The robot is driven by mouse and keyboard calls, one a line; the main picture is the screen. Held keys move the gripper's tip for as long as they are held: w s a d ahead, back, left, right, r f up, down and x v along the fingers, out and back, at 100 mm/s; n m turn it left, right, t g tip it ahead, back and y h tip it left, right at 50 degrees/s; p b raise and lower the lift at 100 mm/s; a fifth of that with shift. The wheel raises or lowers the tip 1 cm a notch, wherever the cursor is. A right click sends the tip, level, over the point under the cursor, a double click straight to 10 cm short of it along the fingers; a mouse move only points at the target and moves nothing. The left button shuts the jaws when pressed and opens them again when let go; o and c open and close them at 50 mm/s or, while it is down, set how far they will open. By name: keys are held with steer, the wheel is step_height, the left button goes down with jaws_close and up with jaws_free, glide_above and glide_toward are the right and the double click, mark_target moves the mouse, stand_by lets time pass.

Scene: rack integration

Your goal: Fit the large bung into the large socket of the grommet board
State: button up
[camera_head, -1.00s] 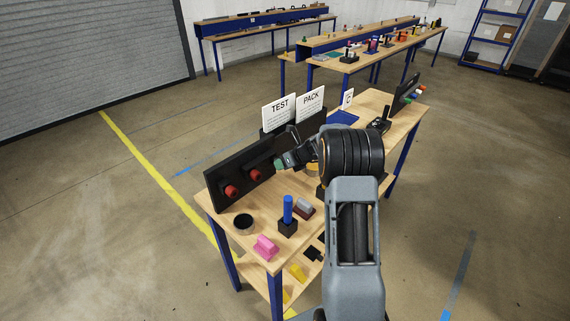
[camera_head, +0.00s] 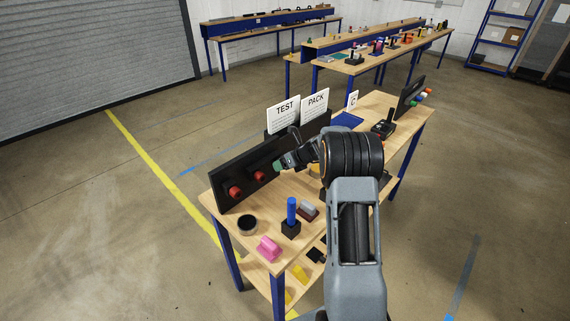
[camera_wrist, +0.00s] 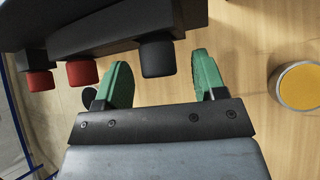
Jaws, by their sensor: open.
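A long black upright board (camera_head: 243,178), which I take for the grommet board, stands along the left edge of the near table. Two red round plugs (camera_head: 234,191) stick out of its face. In the wrist view the board (camera_wrist: 110,22) is at upper left, with the red plugs (camera_wrist: 82,73) and a black cylinder (camera_wrist: 157,58) on short mounts. My gripper (camera_wrist: 163,82) has green fingers, open and empty, one on either side of the black cylinder's end in the picture; no contact is visible. I cannot tell which piece is the large bung. In the head view my gripper (camera_head: 279,166) is beside the board.
A dark round cup (camera_head: 247,225), a pink block (camera_head: 268,249), a blue post on a black base (camera_head: 291,212) and a grey-and-maroon piece (camera_head: 308,210) stand on the near table. A yellow-topped can (camera_wrist: 299,86) is right of my gripper. TEST and PACK signs (camera_head: 315,103) stand behind the board.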

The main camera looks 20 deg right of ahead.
steer(key=b+v, duration=0.2)
steer(key=v, duration=1.1)
steer(key=shift+s+d+r, duration=0.15)
steer(key=shift+d+r, duration=0.05)
steer(key=shift+r, duration=0.15)
steer(key=s+a+f+n+g+h, duration=0.1)
steer(key=s+a+f+n+g, duration=0.15)
steer(key=s+n, duration=0.5)
steer(key=s+a+f+n+g+h, duration=0.1)
steer(key=s+a+n+g, duration=0.2)
steer(key=n, duration=0.7)
steer(key=s+a+r+n+t+h, duration=0.1)
steer(key=s+a+r+n, duration=0.2)
steer(key=s+a+n, duration=0.2)
steer(key=s+a+r+n+t+h, duration=0.1)
steer(key=s+a+r+n+h, duration=0.1)
steer(key=s+a+n, duration=0.4)
steer(key=s+r+n, duration=0.1)
steer(key=s+n, duration=0.2)
steer(key=s, duration=0.1)
steer(key=shift+a+n+t+h, duration=0.2)
steer(key=shift+n+t+h, duration=0.1)
steer(key=shift+n+t, duration=0.05)
